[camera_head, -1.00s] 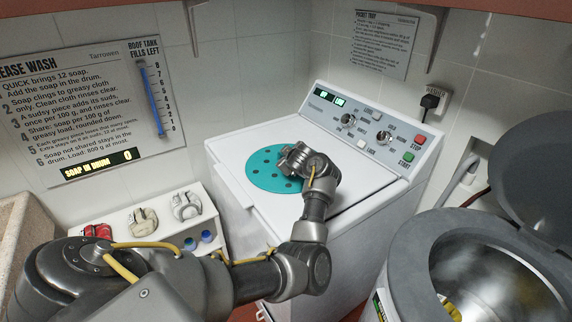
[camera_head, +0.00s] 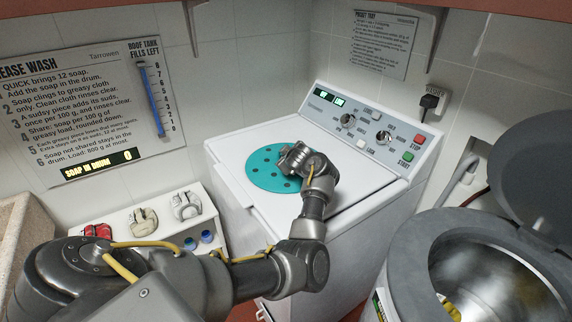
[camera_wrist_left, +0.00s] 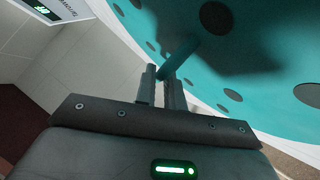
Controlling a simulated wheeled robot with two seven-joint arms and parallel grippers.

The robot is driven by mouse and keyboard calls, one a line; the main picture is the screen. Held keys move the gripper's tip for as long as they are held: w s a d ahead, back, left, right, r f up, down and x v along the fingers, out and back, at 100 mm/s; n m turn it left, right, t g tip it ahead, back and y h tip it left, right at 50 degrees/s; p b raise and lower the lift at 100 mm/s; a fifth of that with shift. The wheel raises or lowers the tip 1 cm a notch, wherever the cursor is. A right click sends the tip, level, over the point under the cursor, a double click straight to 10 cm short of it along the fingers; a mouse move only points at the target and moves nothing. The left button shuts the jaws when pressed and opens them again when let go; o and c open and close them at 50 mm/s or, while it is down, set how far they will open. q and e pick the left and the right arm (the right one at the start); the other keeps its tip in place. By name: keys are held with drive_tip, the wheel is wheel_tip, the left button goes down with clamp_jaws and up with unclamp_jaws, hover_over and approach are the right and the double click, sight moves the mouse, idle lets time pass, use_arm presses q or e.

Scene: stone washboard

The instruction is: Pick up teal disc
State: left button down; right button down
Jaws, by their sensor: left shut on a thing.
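The teal disc (camera_head: 268,179) with dark round holes is over the white lid of the washing machine (camera_head: 290,140) in the head view. My left arm reaches to it from the left, and my left gripper (camera_head: 300,158) is over its right part. In the left wrist view the disc (camera_wrist_left: 260,60) fills the upper right. There the left gripper (camera_wrist_left: 165,82) is shut on a short teal peg (camera_wrist_left: 182,57) that stands out from the disc. I cannot tell whether the disc touches the lid. My right gripper is not in view.
The machine's control panel (camera_head: 368,128) rises behind the lid. A large grey drum with an open lid (camera_head: 535,170) stands at the right. A white shelf (camera_head: 165,225) with small items is at the lower left. The lid's front is clear.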

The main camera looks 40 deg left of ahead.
use_arm(q)
wheel_tip(320, 180, up, 10)
drive_tip(key=shift+b, duration=0.4)
idle(1.3)
